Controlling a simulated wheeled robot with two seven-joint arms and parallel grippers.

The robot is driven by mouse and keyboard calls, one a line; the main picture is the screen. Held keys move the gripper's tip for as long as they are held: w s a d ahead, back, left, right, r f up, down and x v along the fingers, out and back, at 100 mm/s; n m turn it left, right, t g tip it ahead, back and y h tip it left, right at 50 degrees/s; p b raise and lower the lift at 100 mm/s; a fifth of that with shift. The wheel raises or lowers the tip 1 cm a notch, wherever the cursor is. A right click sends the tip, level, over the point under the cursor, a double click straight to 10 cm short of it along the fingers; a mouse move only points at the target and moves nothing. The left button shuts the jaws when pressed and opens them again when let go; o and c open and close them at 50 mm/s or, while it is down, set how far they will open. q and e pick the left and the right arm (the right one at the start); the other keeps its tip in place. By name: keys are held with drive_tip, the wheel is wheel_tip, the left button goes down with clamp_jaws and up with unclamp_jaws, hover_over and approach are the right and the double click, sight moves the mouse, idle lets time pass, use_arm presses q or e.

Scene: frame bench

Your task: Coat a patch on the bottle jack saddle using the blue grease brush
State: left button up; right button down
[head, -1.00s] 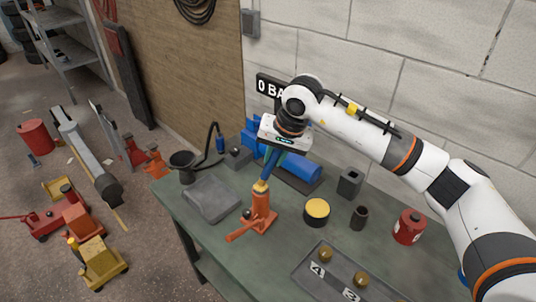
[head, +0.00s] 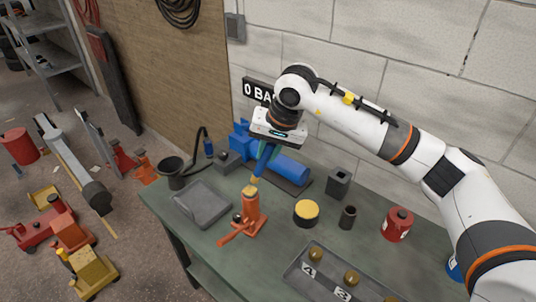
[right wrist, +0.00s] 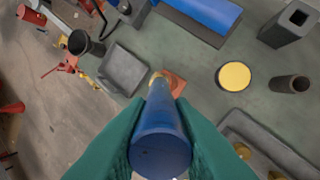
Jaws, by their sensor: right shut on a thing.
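The orange bottle jack (head: 251,213) stands upright on the green bench. Its saddle (head: 249,191) is at the top, with a yellowish colour there. My right gripper (head: 266,150) is shut on the blue grease brush (head: 262,163), above the jack. The brush points down and its pale tip is at or just above the saddle; I cannot tell whether they touch. In the right wrist view the green fingers hold the thick blue handle (right wrist: 160,140), and the handle partly hides the jack (right wrist: 174,83). My left gripper is not in view.
A tin with a yellow top (head: 306,212) stands right of the jack, near a dark cup (head: 347,217) and a red can (head: 397,225). A tray (head: 300,271) with brass pieces is in front. A blue cylinder (head: 287,167) lies behind.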

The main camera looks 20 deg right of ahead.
drive_tip(key=shift+r+p, duration=0.45)
drive_tip(key=shift+r, duration=0.8)
drive_tip(key=shift+r+p, duration=0.75)
drive_tip(key=shift+r, duration=0.8)
drive_tip(key=shift+f, duration=0.15)
drive_tip(key=shift+b+x, duration=0.9)
drive_tip(key=shift+b, duration=0.1)
drive_tip(key=shift+s, duration=0.1)
